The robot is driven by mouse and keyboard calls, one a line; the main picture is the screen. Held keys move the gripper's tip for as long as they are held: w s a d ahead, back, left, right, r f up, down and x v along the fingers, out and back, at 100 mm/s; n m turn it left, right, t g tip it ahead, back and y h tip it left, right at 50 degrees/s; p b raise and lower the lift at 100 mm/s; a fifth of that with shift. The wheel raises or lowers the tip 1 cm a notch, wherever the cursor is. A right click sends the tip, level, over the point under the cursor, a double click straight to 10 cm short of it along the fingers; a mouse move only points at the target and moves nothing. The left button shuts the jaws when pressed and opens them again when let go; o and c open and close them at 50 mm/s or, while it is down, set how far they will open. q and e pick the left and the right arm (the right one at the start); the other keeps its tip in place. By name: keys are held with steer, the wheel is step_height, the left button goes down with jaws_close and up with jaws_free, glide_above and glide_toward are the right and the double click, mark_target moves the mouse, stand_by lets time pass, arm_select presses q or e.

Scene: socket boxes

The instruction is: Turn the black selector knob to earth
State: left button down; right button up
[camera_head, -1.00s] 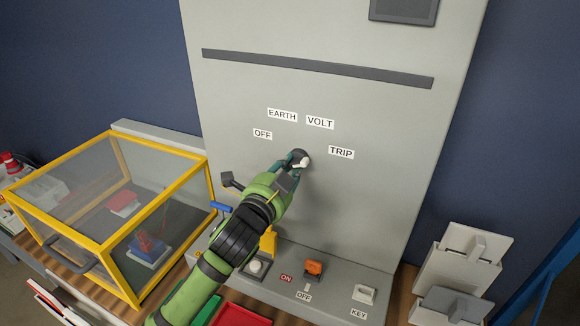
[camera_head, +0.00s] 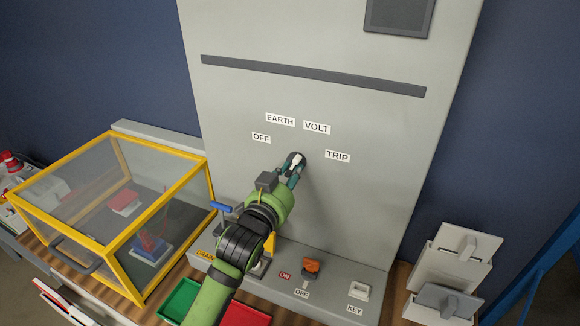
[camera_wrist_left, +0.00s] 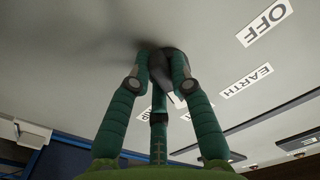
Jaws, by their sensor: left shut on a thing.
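The black selector knob (camera_head: 298,156) with a white pointer mark sits on the grey panel (camera_head: 350,210). The labels OFF (camera_head: 261,138), EARTH (camera_head: 280,119), VOLT (camera_head: 317,127) and TRIP (camera_head: 338,156) surround it in an arc. My left gripper (camera_head: 292,169) reaches up from below and is shut on the knob, hiding part of it. In the left wrist view, its green fingers (camera_wrist_left: 161,84) stand on both sides of the dark knob (camera_wrist_left: 164,65). The mark runs roughly upward, but its exact label is hard to tell. My right gripper is not in view.
A yellow-framed clear box (camera_head: 110,215) stands left of the panel. A blue lever (camera_head: 221,206) is near my left wrist. An orange switch (camera_head: 311,266) and a KEY switch (camera_head: 358,291) sit on the lower ledge. Grey sockets (camera_head: 460,260) stand at the right.

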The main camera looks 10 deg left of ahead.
arm_select(q)
steer(key=n+p, duration=0.1)
steer(key=n, duration=0.2)
steer(key=n+p, duration=0.1)
steer(key=n, duration=0.1)
steer(key=shift+d+r+p, duration=0.15)
steer(key=shift+d+p, duration=0.15)
steer(key=shift+d+n+p, duration=0.15)
steer(key=shift+n+p, duration=0.7)
steer(key=shift+n, duration=1.15)
steer(key=c, duration=1.1)
jaws_free()
steer(key=shift+s, duration=0.15)
steer(key=s, duration=0.4)
steer(key=s+a, duration=0.1)
steer(key=s, duration=0.2)
steer(key=s+a, duration=0.1)
steer(key=s, duration=0.3)
steer(key=shift+s+a, duration=0.15)
steer(key=shift+s, duration=0.15)
